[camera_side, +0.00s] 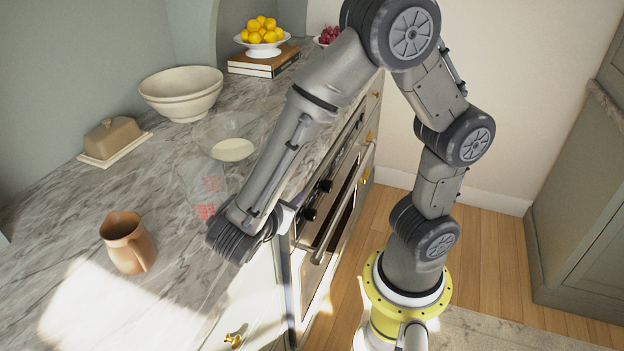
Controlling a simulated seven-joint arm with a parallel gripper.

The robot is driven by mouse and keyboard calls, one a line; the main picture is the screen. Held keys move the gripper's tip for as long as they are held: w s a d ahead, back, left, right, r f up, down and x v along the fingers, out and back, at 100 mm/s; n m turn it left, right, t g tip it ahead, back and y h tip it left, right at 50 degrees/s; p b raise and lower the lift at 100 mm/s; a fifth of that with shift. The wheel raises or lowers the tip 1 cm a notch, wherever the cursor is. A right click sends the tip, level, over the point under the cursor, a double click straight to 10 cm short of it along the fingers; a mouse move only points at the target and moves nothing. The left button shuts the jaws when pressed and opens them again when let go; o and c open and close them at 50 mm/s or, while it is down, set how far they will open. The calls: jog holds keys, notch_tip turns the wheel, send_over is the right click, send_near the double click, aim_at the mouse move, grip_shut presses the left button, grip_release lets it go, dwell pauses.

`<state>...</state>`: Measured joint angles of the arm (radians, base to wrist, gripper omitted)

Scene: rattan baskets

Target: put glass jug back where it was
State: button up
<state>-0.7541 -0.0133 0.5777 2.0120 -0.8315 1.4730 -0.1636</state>
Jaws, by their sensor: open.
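The glass jug (207,188) is clear, with red markings on its side. It stands on the marble counter, just left of my wrist, and its outline is faint against the marble. My gripper (284,218) is at the end of the arm, by the counter's front edge, right of the jug. It is open and appears empty. Its fingers are mostly hidden by my wrist, so I cannot make out their exact position. The jug stands apart from the glass bowl (232,149) behind it, which has something pale in it.
A brown pitcher (127,243) stands at the front left. A butter dish (112,138), a cream bowl (182,93) and books (262,61) under a bowl of lemons (263,30) line the back. The counter between pitcher and butter dish is clear. An oven (335,205) is below the edge.

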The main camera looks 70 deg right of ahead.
jog(key=s+r+m+t+y, duration=0.3)
jog(key=s+r+m+y, duration=0.4)
jog(key=m+y, duration=0.5)
jog(key=s+d+m, duration=0.1)
jog(key=m, duration=0.3)
jog(key=shift+s+r+t+y, duration=0.2)
jog(key=shift+t+y, duration=0.1)
jog(key=shift+t, duration=0.1)
